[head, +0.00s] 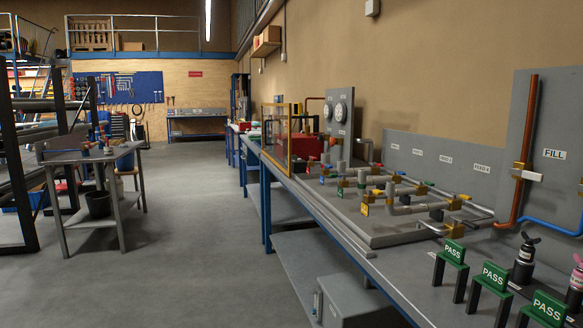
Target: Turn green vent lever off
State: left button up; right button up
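Neither of my grippers is in the head view.
A FILL board (553,130) with copper and blue pipes rises behind. A grey side table (90,155) stands at left. The floor (195,230) between is clear.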

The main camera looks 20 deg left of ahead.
aim_at(332, 175)
jog(key=u, duration=1.15)
jog(key=i, duration=1.05)
jog(key=u, duration=0.7)
jog(key=i, duration=1.55)
jog(key=z, duration=0.7)
